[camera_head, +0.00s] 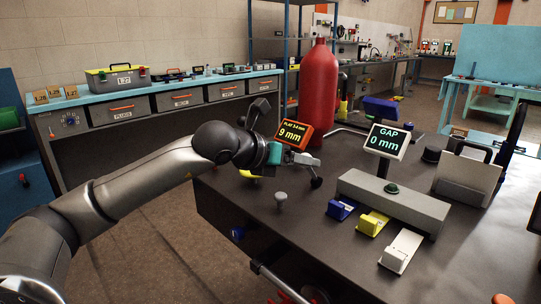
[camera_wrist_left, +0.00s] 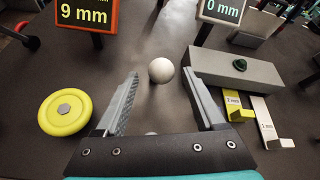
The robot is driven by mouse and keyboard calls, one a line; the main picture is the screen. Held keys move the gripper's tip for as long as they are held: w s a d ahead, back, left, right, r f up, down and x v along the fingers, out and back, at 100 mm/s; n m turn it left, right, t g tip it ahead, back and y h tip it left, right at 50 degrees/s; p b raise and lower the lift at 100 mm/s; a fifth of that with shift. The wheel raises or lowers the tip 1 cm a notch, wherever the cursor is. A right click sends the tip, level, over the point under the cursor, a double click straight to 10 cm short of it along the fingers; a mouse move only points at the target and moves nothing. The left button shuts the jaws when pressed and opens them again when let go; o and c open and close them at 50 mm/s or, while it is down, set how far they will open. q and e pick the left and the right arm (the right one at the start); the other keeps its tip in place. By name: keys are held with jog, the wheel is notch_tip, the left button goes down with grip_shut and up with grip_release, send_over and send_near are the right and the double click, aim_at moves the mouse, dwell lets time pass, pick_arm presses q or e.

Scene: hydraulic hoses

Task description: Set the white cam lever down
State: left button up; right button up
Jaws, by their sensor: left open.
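My left gripper (camera_head: 306,160) is open above the near left part of the dark bench; its two fingers show in the left wrist view (camera_wrist_left: 163,78). A pale round knob (camera_wrist_left: 161,70) appears between the fingertips, with gaps to both. In the head view the knob (camera_head: 281,197) stands upright on a short stem, below the gripper. It may be the cam lever; I cannot tell. A white piece (camera_head: 401,250), marked 1 mm in the wrist view (camera_wrist_left: 264,122), lies before the long grey block (camera_head: 392,203). My right gripper is out of view.
Yellow (camera_head: 372,223) and blue (camera_head: 341,209) pieces lie beside the white one. A yellow disc (camera_wrist_left: 65,112) is left of the fingers. Displays read 9 mm (camera_head: 294,134) and GAP 0 mm (camera_head: 387,141). A red cylinder (camera_head: 318,95) stands behind. The front bench top is partly clear.

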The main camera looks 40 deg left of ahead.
pick_arm(q)
jog(key=b+v, duration=0.1)
jog(key=v, duration=0.3)
jog(key=shift+s+r, duration=0.1)
jog(key=shift+s, duration=0.2)
jog(key=shift+b+v, duration=0.5)
jog(key=shift+v, duration=0.7)
jog(key=p+v, duration=0.1)
jog(key=v, duration=0.6)
jog(key=shift+s+r, duration=0.2)
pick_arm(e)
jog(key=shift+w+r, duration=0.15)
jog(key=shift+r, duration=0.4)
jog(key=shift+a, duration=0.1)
